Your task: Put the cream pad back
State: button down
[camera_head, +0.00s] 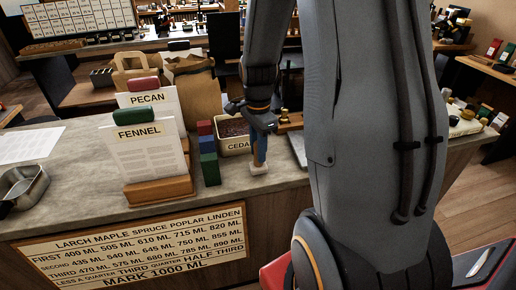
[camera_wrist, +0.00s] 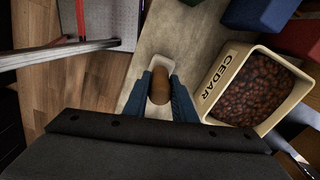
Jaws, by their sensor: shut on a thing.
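The cream pad (camera_head: 259,169) shows as a small pale block at the tip of my gripper (camera_head: 260,150), at the front part of the stone counter. In the wrist view the pad (camera_wrist: 163,63) is a pale rectangle with a brown rounded knob (camera_wrist: 160,86) above it. The blue fingers of my gripper (camera_wrist: 160,92) are shut on this knob, one on each side. The pad appears low over or on the counter; I cannot tell whether it touches. Its underside is hidden.
The CEDAR bin (camera_head: 236,146) of brown pieces is close behind my gripper; in the wrist view it (camera_wrist: 225,80) lies right. Coloured blocks (camera_head: 209,160) and the FENNEL card stand (camera_head: 158,191) are left. A measure board (camera_head: 130,250) fronts the counter (camera_head: 75,180). Free counter lies far left.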

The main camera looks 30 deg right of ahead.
jog(key=shift+f, duration=0.55)
dwell(0.4)
jog(key=c, duration=1.4)
grip_release()
jog(key=shift+r+b, duration=0.1)
jog(key=shift+b, duration=0.2)
jog(key=shift+r+b, duration=0.95)
jog(key=shift+r, duration=2.85)
